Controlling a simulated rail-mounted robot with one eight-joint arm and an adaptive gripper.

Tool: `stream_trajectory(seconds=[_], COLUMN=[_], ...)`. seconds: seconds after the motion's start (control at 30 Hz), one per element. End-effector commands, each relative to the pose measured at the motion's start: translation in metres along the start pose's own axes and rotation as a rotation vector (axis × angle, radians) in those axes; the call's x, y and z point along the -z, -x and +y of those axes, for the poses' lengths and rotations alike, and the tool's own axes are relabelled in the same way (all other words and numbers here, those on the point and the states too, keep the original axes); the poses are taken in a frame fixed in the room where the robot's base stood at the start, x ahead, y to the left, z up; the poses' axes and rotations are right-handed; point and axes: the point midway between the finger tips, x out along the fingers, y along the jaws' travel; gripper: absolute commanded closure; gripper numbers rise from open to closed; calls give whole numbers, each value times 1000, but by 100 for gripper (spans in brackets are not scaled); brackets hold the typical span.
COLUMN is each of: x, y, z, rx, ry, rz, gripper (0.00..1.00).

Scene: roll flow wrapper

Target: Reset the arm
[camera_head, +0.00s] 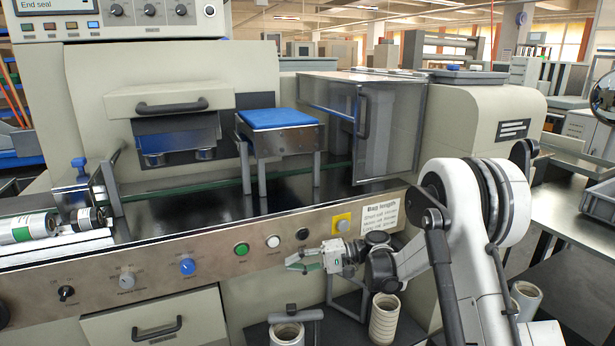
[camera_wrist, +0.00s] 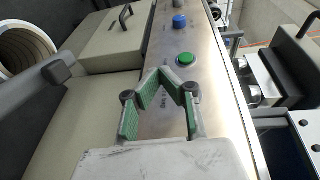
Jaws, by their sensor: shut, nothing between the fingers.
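My gripper (camera_head: 291,264) is in front of the wrapper's steel control panel (camera_head: 215,264), just below the green button (camera_head: 241,249) and the white button (camera_head: 273,241) in the head view. It points to the left. In the wrist view, the green-padded fingers of my gripper (camera_wrist: 165,74) come together at their tips, with nothing between them. The green button (camera_wrist: 186,58) and a blue knob (camera_wrist: 180,21) show beyond the tips there. I cannot tell the exact gap between the fingertips and the panel. My white arm stands at the right in the head view.
Below the panel are a drawer (camera_head: 158,322) and several paper-like rolls, one (camera_head: 385,318) under my wrist. Above are a blue-topped stand (camera_head: 278,119) and a clear guard door (camera_head: 390,130). A steel table (camera_head: 572,225) stands at the right.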

Motion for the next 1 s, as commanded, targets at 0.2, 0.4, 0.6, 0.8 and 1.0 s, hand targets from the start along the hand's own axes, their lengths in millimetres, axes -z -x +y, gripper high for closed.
stream_trajectory(seconds=[0.2,0.4,0.6,0.8,1.0], x=[-17,-40,-70,-107,-148], y=[11,24,41,61,84], z=[-41,-68,-88,-103,-111], rx=[-155,-297,-438,-581,-722], ry=[-12,-12,-2,18,47], rz=[79,152,222,290,355], gripper=[100,100,100,100,100])
